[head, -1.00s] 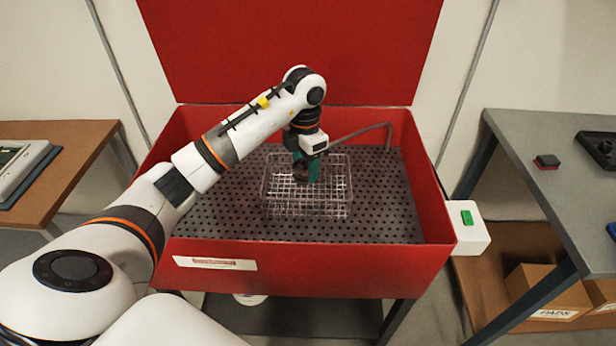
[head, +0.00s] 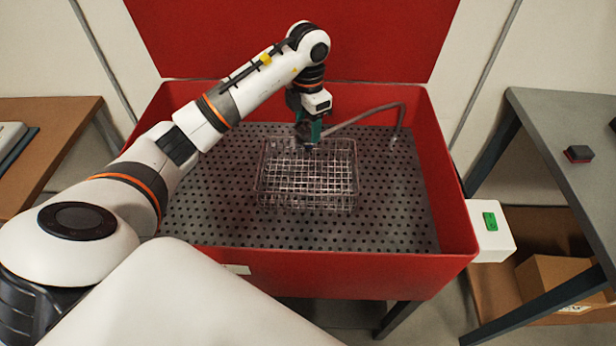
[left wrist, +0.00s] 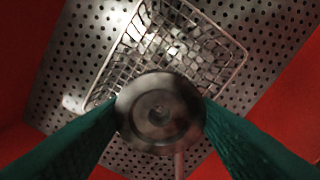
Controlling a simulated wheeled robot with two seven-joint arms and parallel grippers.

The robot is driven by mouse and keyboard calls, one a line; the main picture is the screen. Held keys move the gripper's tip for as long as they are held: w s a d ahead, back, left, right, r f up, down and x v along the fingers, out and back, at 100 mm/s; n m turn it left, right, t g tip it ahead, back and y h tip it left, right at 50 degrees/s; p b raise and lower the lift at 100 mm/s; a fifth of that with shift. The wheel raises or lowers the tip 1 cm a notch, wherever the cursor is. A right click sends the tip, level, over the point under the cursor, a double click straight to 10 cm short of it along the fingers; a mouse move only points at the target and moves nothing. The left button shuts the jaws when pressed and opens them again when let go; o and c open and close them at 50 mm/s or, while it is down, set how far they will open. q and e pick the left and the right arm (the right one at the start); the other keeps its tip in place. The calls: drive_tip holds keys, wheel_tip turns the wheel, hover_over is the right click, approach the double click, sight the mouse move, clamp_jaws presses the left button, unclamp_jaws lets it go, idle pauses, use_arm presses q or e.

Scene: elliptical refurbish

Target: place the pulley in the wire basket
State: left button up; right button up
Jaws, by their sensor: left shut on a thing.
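The wire basket (head: 280,190) sits on the perforated floor of the red basin; its wire rim also shows in the left wrist view (left wrist: 240,66). My left gripper (head: 309,136) points down at the basket's far side in the head view. In the left wrist view its green fingers are shut on the pulley (left wrist: 160,112), a dark grey round disc with a centre hole. The pulley overlaps one edge of the basket there and hides part of the mesh. Its height above the basket is hard to judge. My right gripper is not in view.
The red basin (head: 355,272) has raised walls and a tall red back panel. A grey hose (head: 372,115) arches behind the basket on the right. A switch box with a green button (head: 490,222) is on the right side. A grey table (head: 560,130) stands at right.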

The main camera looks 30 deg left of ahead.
use_arm(q)
drive_tip(key=b, duration=0.7)
approach(308, 183)
wheel_tip(308, 183, down, 2)
drive_tip(key=shift+f+p, duration=0.1)
drive_tip(key=shift+p, duration=0.25)
wheel_tip(308, 183, down, 4)
drive_tip(key=shift+r, duration=0.25)
drive_tip(key=o, duration=1)
drive_tip(key=shift+f, duration=0.1)
